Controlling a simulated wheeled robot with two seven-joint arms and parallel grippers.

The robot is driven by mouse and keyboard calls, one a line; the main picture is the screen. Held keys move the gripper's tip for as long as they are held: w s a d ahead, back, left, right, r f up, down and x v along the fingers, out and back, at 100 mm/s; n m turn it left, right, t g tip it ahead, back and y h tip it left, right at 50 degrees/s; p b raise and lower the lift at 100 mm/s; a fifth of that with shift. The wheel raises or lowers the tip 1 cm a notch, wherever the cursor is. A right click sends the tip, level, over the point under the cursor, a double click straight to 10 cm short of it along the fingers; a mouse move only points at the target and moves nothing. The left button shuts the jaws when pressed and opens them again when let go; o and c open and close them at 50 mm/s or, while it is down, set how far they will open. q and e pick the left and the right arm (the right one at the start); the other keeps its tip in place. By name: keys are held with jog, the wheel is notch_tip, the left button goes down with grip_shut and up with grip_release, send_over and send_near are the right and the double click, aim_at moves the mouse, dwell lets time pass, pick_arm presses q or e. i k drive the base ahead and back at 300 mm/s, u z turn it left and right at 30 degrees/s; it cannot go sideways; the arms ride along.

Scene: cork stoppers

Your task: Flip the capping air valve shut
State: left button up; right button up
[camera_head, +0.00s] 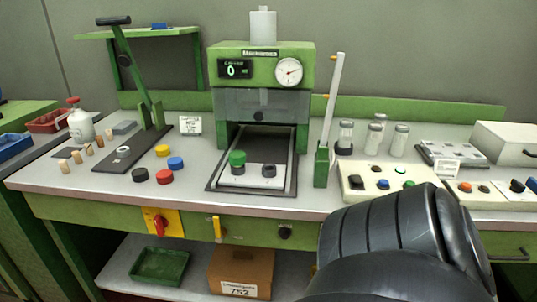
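A yellow lever (217,228) hangs upright on the green front rail of the bench, below the capping press; it looks like the air valve handle, but I see no readable label on it. Left of it, a red rotary switch (159,224) sits on a yellow plate. Right of it, a dark round knob (285,232) is on the same rail. Neither gripper is in view. A large black segmented link of my arm fills the lower right, well to the right of the yellow lever, and hides part of the bench front there.
The green capping press (262,65) stands at the bench middle, its display reading 0. Coloured caps (164,177), cork stoppers (76,157) and a lever tool (140,75) stand left. A button panel (385,183) is right. A green tray (160,266) and cardboard box (241,272) sit on the lower shelf.

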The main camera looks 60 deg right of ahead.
aim_at(219, 237)
jog(key=z, duration=1.6)
jog(key=k, duration=1.35)
jog(key=u, duration=0.5)
jog(key=i, duration=0.5)
jog(key=u, duration=0.8)
jog(key=i, duration=0.9)
jog(key=z, duration=0.85)
jog(key=i, duration=0.55)
jog(key=z, duration=0.65)
